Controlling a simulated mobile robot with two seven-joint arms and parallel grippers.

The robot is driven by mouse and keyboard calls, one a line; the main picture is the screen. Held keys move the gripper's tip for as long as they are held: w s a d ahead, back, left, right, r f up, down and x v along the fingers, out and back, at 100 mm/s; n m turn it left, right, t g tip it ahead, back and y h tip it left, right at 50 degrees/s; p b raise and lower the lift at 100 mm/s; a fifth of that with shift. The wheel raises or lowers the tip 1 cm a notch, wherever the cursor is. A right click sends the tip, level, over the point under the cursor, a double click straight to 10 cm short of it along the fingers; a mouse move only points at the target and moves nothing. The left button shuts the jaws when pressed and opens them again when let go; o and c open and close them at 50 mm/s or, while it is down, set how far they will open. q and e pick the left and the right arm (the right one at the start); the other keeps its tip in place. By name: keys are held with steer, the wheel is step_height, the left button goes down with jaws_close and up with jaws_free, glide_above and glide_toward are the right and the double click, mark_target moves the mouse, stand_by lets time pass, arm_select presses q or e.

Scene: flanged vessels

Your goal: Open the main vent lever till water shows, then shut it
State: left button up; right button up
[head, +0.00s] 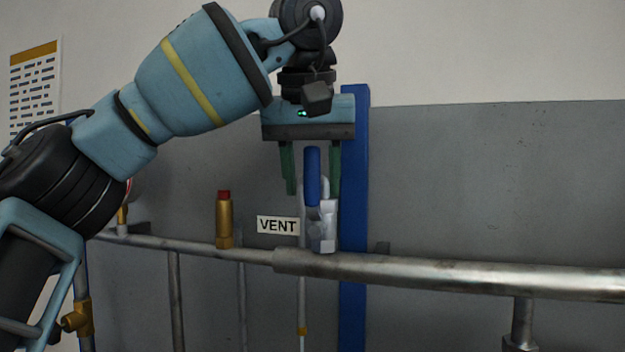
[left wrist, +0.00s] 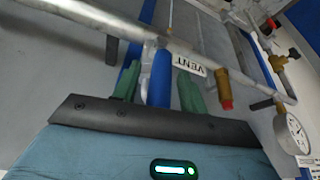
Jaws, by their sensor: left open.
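The vent lever (head: 312,176) has a blue handle that stands upright above a silver valve (head: 326,228) on the pipe. A white VENT label (head: 278,225) is just left of the valve. My left gripper (head: 313,187) points down from above and is open. Its green fingers stand on either side of the blue handle, apart from each other. In the left wrist view the blue handle (left wrist: 161,78) also shows between the two fingers (left wrist: 157,86). I cannot tell whether a finger touches the handle. No water shows. My right gripper is in neither view.
A horizontal metal pipe (head: 450,274) runs across the front. A brass fitting with a red cap (head: 223,222) stands left of the label. A blue post (head: 354,130) rises behind the valve. A round gauge (left wrist: 292,131) shows in the left wrist view. Right of the post, above the pipe, is clear.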

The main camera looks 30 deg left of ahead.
arm_select(q)
steer(key=shift+w+f, duration=0.15)
steer(key=shift+f, duration=0.15)
steer(key=shift+c, duration=0.3)
jaws_close()
